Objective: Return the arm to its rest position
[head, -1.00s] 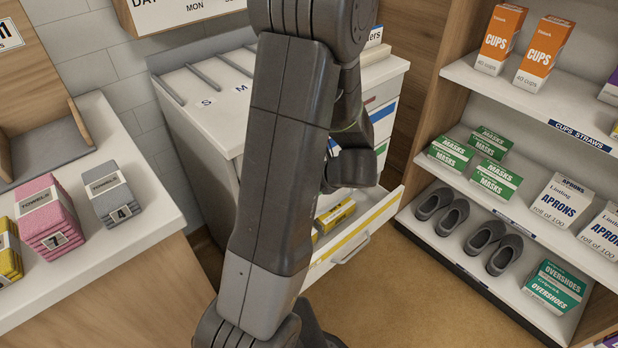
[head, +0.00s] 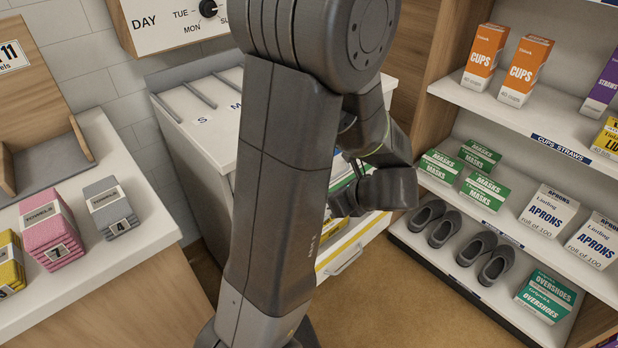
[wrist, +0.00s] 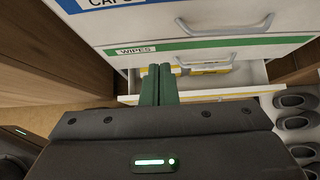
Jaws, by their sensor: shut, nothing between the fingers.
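My gripper shows in the wrist view (wrist: 158,85), its two green fingers together with nothing between them. It points at the front of a white drawer cabinet (wrist: 118,28). In the head view my dark arm crosses the middle and covers much of the cabinet (head: 200,140); the fingertips are hard to make out there. The lowest visible drawer (wrist: 255,75), with a yellow stripe in the head view, stands open with yellow-labelled boxes (wrist: 210,70) inside. The closed drawer above it has a green stripe marked WIPES (wrist: 136,50).
A shelf unit on the right (head: 470,100) holds cups, masks, aprons and grey shoes (head: 475,250). A counter on the left (head: 140,250) carries towel stacks (head: 50,232). A day dial (head: 208,8) is on the wall. Brown floor (head: 380,285) is free in front of the cabinet.

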